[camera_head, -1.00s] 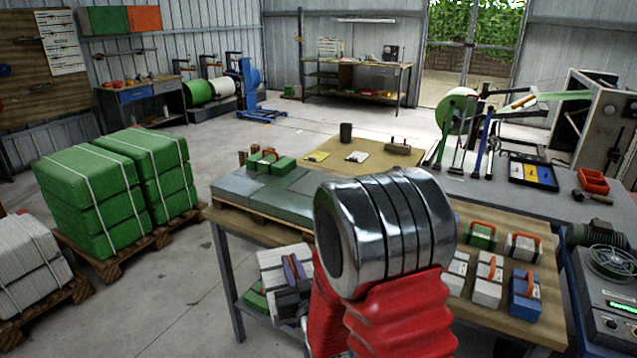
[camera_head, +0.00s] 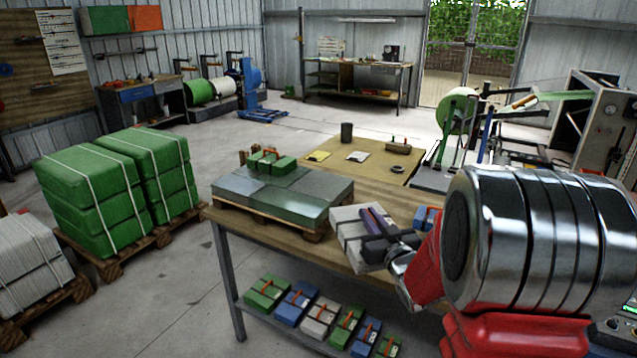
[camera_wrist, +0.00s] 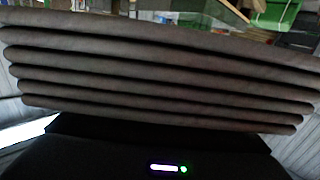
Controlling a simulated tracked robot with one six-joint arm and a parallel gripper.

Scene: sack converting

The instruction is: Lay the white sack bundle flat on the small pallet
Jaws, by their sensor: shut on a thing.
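The white sack bundle (camera_head: 348,232) is in my gripper (camera_head: 378,228), right of the small pallet near the table's front edge. It looks tilted. I cannot tell exactly how high it is above the table. In the wrist view, the bundle (camera_wrist: 160,75) fills the upper part as a stack of dark, shaded folded layers. The small pallet (camera_head: 299,230) lies on the table, its top covered by grey and grey-green flat slabs or bundles. The fingertips are partly hidden by the bundle and my wrist.
Small green bundles (camera_head: 285,165) stand at the pallet's far edge. Several strapped bundles (camera_head: 320,316) lie on the shelf below the table (camera_head: 270,242). A dark cup (camera_head: 346,132) stands farther back. My arm hides the table's right part. Green bales (camera_head: 95,190) stand on floor pallets at left.

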